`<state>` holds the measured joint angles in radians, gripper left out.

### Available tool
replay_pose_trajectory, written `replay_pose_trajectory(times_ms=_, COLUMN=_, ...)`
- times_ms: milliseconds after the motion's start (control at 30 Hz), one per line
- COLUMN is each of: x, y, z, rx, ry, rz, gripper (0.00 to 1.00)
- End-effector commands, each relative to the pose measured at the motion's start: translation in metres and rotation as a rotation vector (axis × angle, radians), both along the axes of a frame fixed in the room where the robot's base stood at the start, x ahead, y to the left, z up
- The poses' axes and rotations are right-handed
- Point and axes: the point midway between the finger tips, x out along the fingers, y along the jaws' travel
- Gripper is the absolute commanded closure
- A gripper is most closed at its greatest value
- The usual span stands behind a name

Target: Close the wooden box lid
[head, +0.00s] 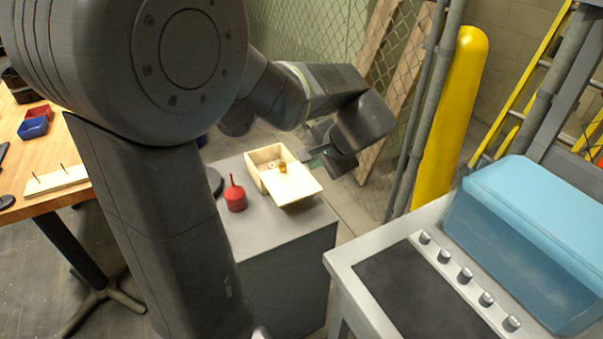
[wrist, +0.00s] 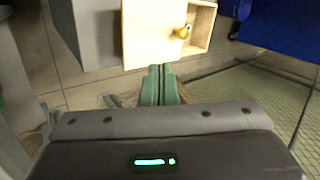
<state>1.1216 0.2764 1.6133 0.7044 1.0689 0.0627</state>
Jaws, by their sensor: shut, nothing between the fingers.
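The wooden box (head: 255,169) sits on a grey cabinet. Its flat pale lid (head: 294,188) covers only part of it, shifted toward the front right, leaving the rear-left part of the opening uncovered. A brass knob (head: 282,168) stands near one edge of the lid. In the wrist view the lid (wrist: 147,38) and knob (wrist: 182,32) are at the top, with the open part of the box (wrist: 201,27) to their right. My gripper (wrist: 159,68) is shut and empty, its green fingertips at the lid's near edge; I cannot tell whether they touch.
A red can with a spout (head: 235,194) stands on the grey cabinet (head: 270,222) left of the box. A chain-link fence and yellow post (head: 450,118) are behind to the right. A console with a blue tank (head: 535,235) stands at the right.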

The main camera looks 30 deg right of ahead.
Motion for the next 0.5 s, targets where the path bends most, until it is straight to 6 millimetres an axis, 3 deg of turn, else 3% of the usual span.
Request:
replay_pose_trajectory(times_ms=233, x=0.002, y=0.005, z=-0.002, rx=0.043, ry=-0.045, rz=-0.035, gripper=1.00)
replay_pose_trajectory(times_ms=500, x=0.037, y=0.006, z=-0.043, rx=0.042, ry=-0.042, rz=-0.032, gripper=1.00)
